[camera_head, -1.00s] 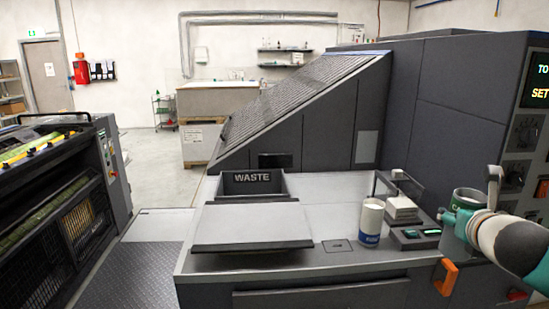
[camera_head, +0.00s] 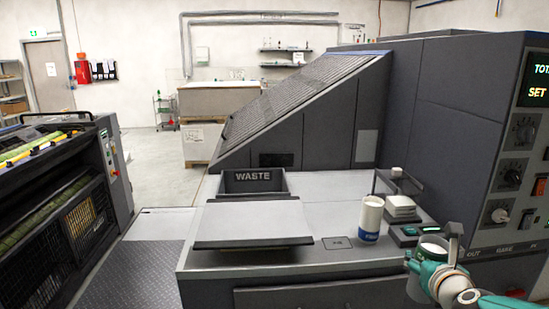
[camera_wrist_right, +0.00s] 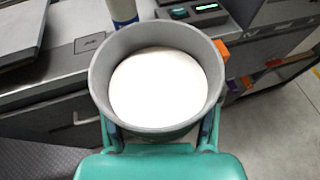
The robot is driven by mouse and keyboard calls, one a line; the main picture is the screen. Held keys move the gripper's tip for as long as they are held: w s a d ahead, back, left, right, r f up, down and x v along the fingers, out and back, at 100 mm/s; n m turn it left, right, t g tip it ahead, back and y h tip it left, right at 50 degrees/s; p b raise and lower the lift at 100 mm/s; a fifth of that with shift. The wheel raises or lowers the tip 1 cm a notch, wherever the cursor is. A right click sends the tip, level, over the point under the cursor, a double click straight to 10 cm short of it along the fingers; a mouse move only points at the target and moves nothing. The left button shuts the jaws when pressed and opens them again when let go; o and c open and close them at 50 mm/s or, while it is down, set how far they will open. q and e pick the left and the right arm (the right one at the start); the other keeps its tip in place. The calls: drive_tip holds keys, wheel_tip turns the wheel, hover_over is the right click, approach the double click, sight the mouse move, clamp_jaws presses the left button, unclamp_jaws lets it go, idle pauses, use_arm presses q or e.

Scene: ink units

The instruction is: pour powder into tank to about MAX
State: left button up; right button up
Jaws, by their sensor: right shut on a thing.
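My right gripper (camera_head: 425,272) is shut around a grey cup (camera_head: 432,243) at the lower right of the head view. In the right wrist view the cup (camera_wrist_right: 97,82) is wide-mouthed and holds smooth white powder (camera_wrist_right: 158,88). The cup looks about upright, in front of the machine's right front corner, with teal fingers around its lower part. I cannot make out a tank with a MAX mark in either view. My left gripper is not in view.
A white cylinder with a blue label (camera_head: 371,222) stands on the worktop, beside a stack of white pads (camera_head: 401,207) and a small device with a green display (camera_head: 410,231). A WASTE bin (camera_head: 253,184) is behind a grey flat lid (camera_head: 253,227). The dark control panel (camera_head: 515,190) rises at right.

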drive_tip(key=a+f+n+y, duration=0.1)
drive_tip(key=a+f, duration=0.3)
drive_tip(key=f, duration=0.4)
drive_tip(key=s+a+f+n+y, duration=0.1)
drive_tip(key=a+f, duration=0.3)
drive_tip(key=f, duration=0.4)
drive_tip(key=a+f+y, duration=0.1)
drive_tip(key=a+f, duration=0.4)
drive_tip(key=f, duration=0.3)
drive_tip(key=s+r+p, duration=0.3)
drive_tip(key=r+p, duration=0.2)
drive_tip(key=r, duration=0.2)
drive_tip(key=shift+s+d+r, duration=0.25)
drive_tip(key=shift+s+r, duration=0.05)
drive_tip(key=shift+s, duration=0.1)
drive_tip(key=shift+p, duration=0.3)
